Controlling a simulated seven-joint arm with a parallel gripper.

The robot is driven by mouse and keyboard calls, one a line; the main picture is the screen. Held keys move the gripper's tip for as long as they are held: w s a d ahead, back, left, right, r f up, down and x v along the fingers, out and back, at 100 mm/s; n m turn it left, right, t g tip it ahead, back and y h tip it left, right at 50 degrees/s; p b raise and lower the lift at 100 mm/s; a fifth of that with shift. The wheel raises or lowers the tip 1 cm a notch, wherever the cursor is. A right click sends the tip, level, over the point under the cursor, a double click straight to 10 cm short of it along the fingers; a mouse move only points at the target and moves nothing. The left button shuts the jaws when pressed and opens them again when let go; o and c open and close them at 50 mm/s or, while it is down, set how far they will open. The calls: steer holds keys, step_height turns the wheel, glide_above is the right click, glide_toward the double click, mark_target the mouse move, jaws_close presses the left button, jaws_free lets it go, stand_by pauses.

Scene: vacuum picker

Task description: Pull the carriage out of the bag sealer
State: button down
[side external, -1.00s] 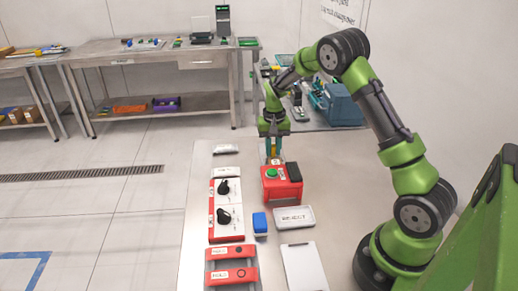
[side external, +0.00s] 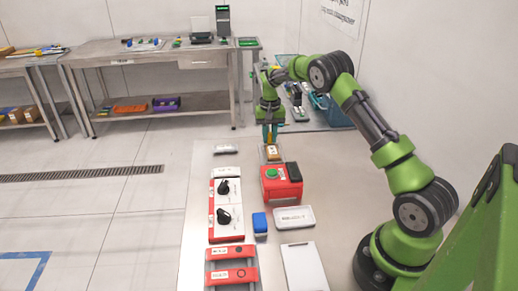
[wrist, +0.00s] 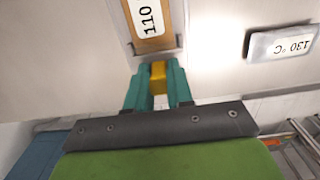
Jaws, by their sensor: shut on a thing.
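The carriage (side external: 273,153) is a brown block with a white label, just behind a red box with a green button (side external: 283,186). In the wrist view the carriage (wrist: 152,44) shows its label "110" and sits in a pale metal channel. A yellow grip piece (wrist: 158,78) is at its near end. My gripper (wrist: 159,82) has teal fingers, shut on the yellow piece from both sides. In the side view my gripper (side external: 270,140) points down at the table's far end. I cannot tell which housing is the bag sealer.
A grey block (wrist: 281,43) labelled "130 °C" lies beside the channel. A panel with black knobs (side external: 226,203), a blue block (side external: 260,224) and a white labelled tray (side external: 294,217) stand nearer the camera. The table's far edge is close to my gripper.

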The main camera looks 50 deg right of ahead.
steer(key=c, duration=1)
jaws_free()
steer(key=shift+w+d, duration=0.2)
steer(key=shift+c, duration=0.2)
step_height(320, 180, up, 17)
